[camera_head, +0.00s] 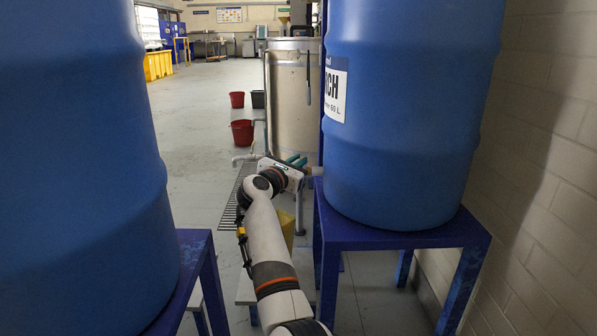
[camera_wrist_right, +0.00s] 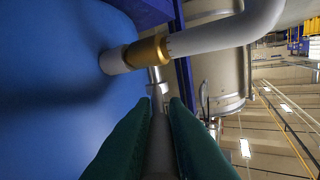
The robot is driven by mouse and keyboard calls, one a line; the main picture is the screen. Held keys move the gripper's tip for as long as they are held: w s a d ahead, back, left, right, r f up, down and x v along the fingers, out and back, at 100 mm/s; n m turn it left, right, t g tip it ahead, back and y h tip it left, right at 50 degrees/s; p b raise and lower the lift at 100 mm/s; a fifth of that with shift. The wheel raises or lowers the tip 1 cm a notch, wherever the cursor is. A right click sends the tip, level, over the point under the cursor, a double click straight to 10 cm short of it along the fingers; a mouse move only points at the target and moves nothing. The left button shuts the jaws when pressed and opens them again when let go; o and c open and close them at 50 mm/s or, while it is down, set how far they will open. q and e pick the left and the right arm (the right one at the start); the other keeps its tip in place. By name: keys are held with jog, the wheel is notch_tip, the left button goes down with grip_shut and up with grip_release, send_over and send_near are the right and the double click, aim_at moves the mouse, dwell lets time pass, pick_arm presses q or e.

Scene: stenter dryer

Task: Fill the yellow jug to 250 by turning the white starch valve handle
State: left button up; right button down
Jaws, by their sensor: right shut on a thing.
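My right gripper (camera_head: 297,161) is beside the right blue drum, at its outlet; its green fingers also show in the right wrist view (camera_wrist_right: 164,108). It is shut on the pale valve handle (camera_wrist_right: 160,140), which runs between the fingers. A brass fitting (camera_wrist_right: 148,50) joins the drum wall to a grey pipe near the fingertips. The yellow jug (camera_head: 287,228) stands low, below the gripper, largely hidden behind my right arm. Its fill level and markings cannot be read. My left gripper is not in view.
The labelled blue drum (camera_head: 405,130) rests on a blue stand (camera_head: 400,239). Another blue drum (camera_head: 75,150) fills the left side. A steel tank (camera_head: 294,105) stands beyond the gripper. Red buckets (camera_head: 242,132) and a floor grate (camera_head: 235,195) lie left of it. Open floor extends further back.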

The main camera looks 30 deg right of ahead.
jog(key=shift+f, duration=0.1)
dwell(0.4)
jog(key=c, duration=1.4)
grip_release()
jog(key=shift+c, duration=0.2)
jog(key=shift+a, duration=0.15)
